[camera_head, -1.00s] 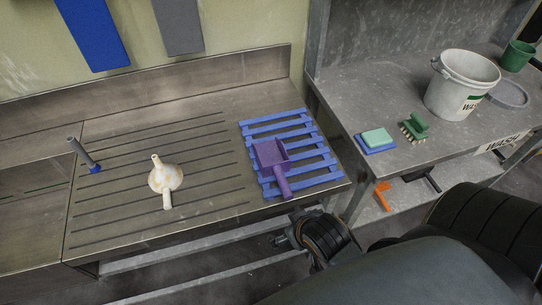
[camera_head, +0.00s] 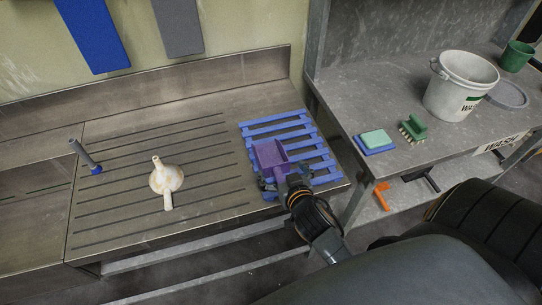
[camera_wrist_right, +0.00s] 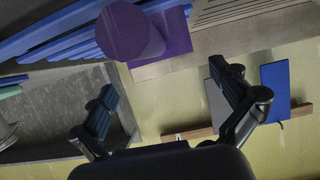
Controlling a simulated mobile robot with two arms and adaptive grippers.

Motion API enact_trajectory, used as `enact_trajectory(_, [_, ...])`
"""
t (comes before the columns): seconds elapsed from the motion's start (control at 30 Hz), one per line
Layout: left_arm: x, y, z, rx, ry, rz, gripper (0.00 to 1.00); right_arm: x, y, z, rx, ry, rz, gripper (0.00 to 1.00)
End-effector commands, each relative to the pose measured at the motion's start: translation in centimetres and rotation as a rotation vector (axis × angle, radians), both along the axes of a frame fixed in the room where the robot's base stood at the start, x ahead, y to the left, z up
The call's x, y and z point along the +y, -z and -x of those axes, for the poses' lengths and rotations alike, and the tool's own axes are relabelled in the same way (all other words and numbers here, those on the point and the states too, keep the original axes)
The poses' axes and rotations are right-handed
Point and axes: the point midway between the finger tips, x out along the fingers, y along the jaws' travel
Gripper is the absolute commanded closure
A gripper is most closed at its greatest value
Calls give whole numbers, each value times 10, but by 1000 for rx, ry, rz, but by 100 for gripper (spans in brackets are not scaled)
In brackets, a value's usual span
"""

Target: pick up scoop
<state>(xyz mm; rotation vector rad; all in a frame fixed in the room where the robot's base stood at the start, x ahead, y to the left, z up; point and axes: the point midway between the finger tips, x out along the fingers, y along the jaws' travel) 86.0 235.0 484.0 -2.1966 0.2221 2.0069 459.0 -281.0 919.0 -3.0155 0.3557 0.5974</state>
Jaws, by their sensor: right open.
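The purple scoop (camera_head: 270,155) lies on the blue slatted rack (camera_head: 262,126) at the right end of the metal drainboard, its handle toward the front edge. My right gripper (camera_head: 282,184) is at the handle end, with its fingers open on either side of the handle in the head view. In the right wrist view the scoop (camera_wrist_right: 125,32) shows ahead of the open fingers (camera_wrist_right: 172,100), with the round handle end facing the camera. Whether a finger touches the handle cannot be told. My left gripper is not in view.
On the right bench are a sponge on a blue tray (camera_head: 374,143), a green brush (camera_head: 413,126) and a white pail (camera_head: 461,86).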

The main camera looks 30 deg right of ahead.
Motion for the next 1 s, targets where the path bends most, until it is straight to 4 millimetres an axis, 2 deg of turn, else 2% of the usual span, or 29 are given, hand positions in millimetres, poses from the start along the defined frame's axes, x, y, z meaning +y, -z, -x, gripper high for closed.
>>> enact_trajectory(0.1, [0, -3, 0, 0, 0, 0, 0, -3, 6, -14, 1, -1, 2, 0])
enact_trajectory(0.33, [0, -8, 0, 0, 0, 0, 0, -6, 11, -28, 2, 0, 3, 0])
enact_trajectory(0.6, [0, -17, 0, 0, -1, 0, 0, -12, 27, -59, 2, -1, 1, 0])
enact_trajectory(0.93, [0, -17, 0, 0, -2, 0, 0, -13, 31, -65, 3, -1, 0, 0])
enact_trajectory(1.0, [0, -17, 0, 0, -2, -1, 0, -13, 31, -65, 3, -1, 0, 14])
